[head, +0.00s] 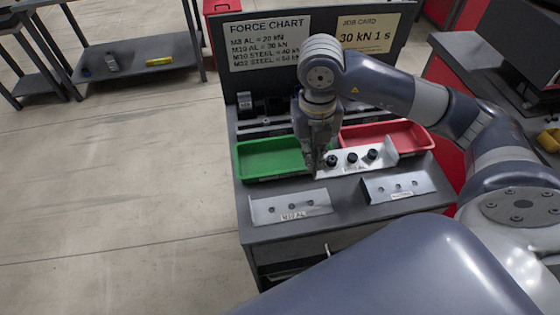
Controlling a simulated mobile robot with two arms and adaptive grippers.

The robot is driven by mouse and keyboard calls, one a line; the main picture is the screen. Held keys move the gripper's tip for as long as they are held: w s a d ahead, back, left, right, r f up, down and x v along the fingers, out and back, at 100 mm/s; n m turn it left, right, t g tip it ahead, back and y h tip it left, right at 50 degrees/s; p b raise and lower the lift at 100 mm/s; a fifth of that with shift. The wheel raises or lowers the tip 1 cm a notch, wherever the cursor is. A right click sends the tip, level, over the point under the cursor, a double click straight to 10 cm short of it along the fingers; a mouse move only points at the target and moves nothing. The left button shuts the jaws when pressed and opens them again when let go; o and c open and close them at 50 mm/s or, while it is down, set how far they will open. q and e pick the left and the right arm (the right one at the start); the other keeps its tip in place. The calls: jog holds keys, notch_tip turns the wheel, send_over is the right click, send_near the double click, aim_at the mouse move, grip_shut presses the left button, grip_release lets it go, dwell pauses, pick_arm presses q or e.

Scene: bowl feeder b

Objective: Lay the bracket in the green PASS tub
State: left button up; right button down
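My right gripper (314,160) points down at the left end of a pale bracket (343,167) carrying several dark bolts. Its fingertips overlap that end in the picture; I cannot tell whether they are shut on it. The bracket lies level at the front of the red tub (432,147). The green tub (241,167) stands left of the gripper and looks empty. Two more pale brackets with holes are on the bench front: one at the left (314,207), one at the right (420,182). Their labels are hard to read. My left gripper is out of view.
The dark bench (345,220) has a back panel with a force chart (268,45) and a job card reading 30 kN (368,36). Dark fixtures (262,103) stand behind the tubs. A shelf (140,50) stands far left, with open floor between.

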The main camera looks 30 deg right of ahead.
jog(key=shift+w+a+f+p, duration=0.75)
jog(key=shift+w+a+f, duration=0.3)
jog(key=shift+w+a, duration=0.95)
jog(key=shift+w+a+f+p, duration=0.7)
jog(key=shift+w+a+f, duration=0.3)
jog(key=shift+w+a, duration=0.95)
jog(key=shift+w+a+f+p, duration=0.75)
jog(key=shift+w+a+f, duration=0.5)
jog(key=shift+w, duration=1.2)
jog(key=shift+a+f, duration=0.1)
jog(key=shift+a, duration=0.05)
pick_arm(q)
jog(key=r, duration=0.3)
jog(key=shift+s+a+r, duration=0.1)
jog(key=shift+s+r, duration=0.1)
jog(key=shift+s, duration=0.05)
pick_arm(e)
jog(key=shift+w, duration=0.1)
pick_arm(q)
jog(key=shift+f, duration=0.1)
pick_arm(e)
jog(key=shift+f, duration=0.15)
pick_arm(q)
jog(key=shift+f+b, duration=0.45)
jog(key=shift+b, duration=0.1)
pick_arm(e)
jog(key=shift+f, duration=0.55)
jog(key=c, duration=1.8)
grip_release()
